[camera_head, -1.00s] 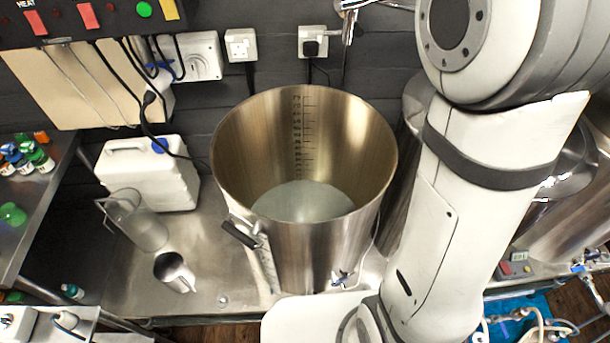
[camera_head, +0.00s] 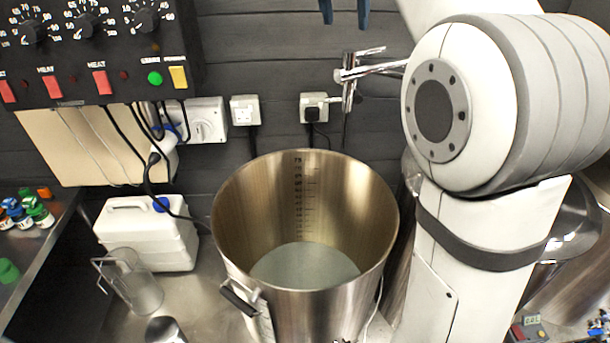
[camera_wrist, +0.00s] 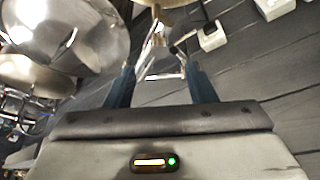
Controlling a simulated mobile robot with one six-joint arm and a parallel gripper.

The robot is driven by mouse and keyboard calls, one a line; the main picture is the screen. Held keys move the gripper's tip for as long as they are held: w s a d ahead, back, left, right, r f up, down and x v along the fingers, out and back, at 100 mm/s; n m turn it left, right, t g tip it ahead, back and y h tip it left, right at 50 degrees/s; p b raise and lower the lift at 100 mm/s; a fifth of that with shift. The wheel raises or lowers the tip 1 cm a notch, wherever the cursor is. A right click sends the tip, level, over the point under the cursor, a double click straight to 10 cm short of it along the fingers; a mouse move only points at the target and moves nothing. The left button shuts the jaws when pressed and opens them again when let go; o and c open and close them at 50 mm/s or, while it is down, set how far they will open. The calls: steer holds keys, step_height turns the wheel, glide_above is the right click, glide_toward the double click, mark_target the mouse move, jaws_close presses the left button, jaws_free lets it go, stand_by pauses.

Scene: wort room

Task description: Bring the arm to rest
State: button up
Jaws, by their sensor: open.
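My gripper (camera_wrist: 162,80) shows in the wrist view with its two blue fingers spread apart and nothing between them. In the head view only the fingertips (camera_head: 345,18) show at the top edge, in front of the dark wall and above the chrome tap. My arm rises on the right side of the head view, beside the large steel pot. The rest of the gripper is out of the head view.
An open steel pot (camera_head: 237,215) with inside markings and pale liquid (camera_head: 305,268) stands mid-counter. A chrome tap (camera_head: 350,75) projects from the wall near my arm. A control box (camera_head: 120,85) hangs upper left. A white canister (camera_head: 145,235) and a clear jug (camera_head: 130,280) stand left.

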steer(key=shift+s+r, duration=0.15)
steer(key=s+d+f+n+y+b, duration=0.1)
steer(key=s+f+n, duration=0.1)
steer(key=s+f, duration=0.6)
steer(key=s+d+f+n+b, duration=0.1)
steer(key=s+f+n+b, duration=0.1)
steer(key=s+f, duration=0.6)
steer(key=s+d+f+n+y+b, duration=0.1)
steer(key=s+f, duration=0.8)
steer(key=f, duration=0.9)
steer(key=shift+d+f+n+y+b, duration=0.3)
steer(key=shift+n+b, duration=0.35)
steer(key=shift+n, duration=0.25)
steer(key=shift+c, duration=0.3)
